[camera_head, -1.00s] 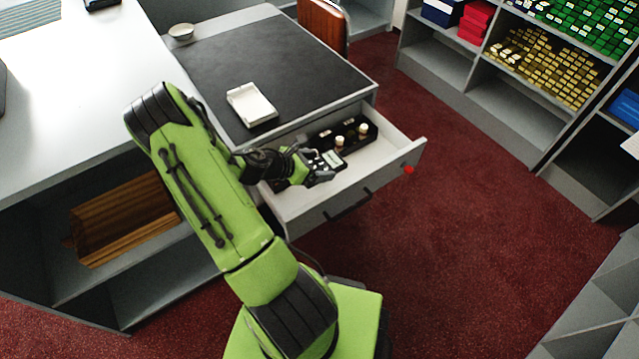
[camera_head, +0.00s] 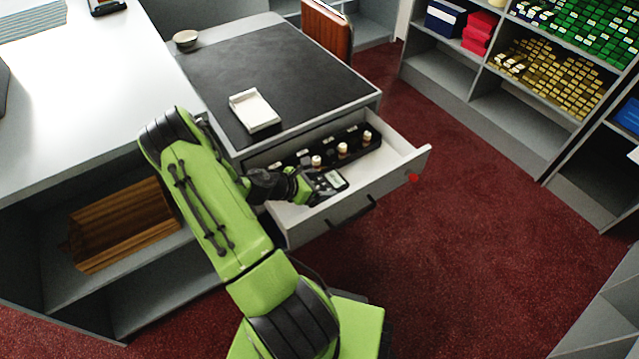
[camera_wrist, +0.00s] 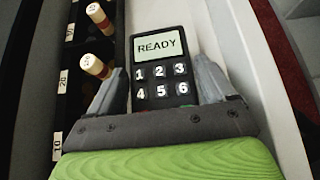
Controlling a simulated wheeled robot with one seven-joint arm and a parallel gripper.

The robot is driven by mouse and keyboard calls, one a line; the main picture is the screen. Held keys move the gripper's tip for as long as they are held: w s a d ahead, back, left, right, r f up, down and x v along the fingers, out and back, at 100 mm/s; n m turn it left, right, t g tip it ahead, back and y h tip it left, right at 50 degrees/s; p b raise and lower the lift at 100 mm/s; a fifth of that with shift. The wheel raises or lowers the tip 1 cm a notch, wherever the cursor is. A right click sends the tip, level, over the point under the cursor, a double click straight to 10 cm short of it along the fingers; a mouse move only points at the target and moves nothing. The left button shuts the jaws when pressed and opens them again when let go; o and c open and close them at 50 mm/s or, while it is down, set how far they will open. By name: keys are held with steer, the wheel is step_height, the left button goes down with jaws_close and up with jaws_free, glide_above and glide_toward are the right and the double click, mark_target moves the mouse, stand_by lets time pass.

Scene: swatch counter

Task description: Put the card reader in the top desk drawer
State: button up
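The card reader (camera_wrist: 160,62) is dark, with a screen reading READY and a number keypad. In the wrist view it lies between the two fingers of my gripper (camera_wrist: 160,88), which flank its sides. Whether the fingers press on it I cannot tell. In the head view the card reader (camera_head: 328,182) and my gripper (camera_head: 314,188) are inside the open top desk drawer (camera_head: 385,172), near its front wall. The reader's lower part is hidden by my gripper in the wrist view.
A black divided tray (camera_head: 300,158) with several stamp-like pieces lies along the drawer's back side. A white shallow tray (camera_head: 254,110) lies on the desk's dark top (camera_head: 275,75). A small bowl (camera_head: 186,39) stands at the desk's back left. Red carpet is clear to the right.

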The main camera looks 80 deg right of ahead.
steer(key=shift+o, duration=1.4)
steer(key=shift+r, duration=0.15)
steer(key=p+v, duration=0.3)
steer(key=v, duration=0.9)
steer(key=shift+r+p, duration=0.4)
steer(key=shift+r, duration=0.15)
steer(key=w+a+r+m+t+y, duration=0.3)
steer(key=w+a+r+m+t, duration=0.15)
steer(key=a+r, duration=0.35)
steer(key=w+a+r+m+t+y, duration=0.2)
steer(key=w+a+r+m+t, duration=0.15)
steer(key=w+a+r, duration=0.5)
steer(key=s+a+r+t+y, duration=0.1)
steer(key=s+a+r, duration=0.1)
steer(key=a, duration=0.3)
steer(key=s+a+r+m+t+y, duration=0.1)
steer(key=s+a+r+t, duration=0.1)
steer(key=s+a, duration=0.3)
steer(key=s+a+r+t+y, duration=0.1)
steer(key=s+a+r+t, duration=0.1)
steer(key=a, duration=0.4)
steer(key=shift+s+r+m, duration=0.4)
steer(key=shift+s+r, duration=0.3)
steer(key=shift+r, duration=0.25)
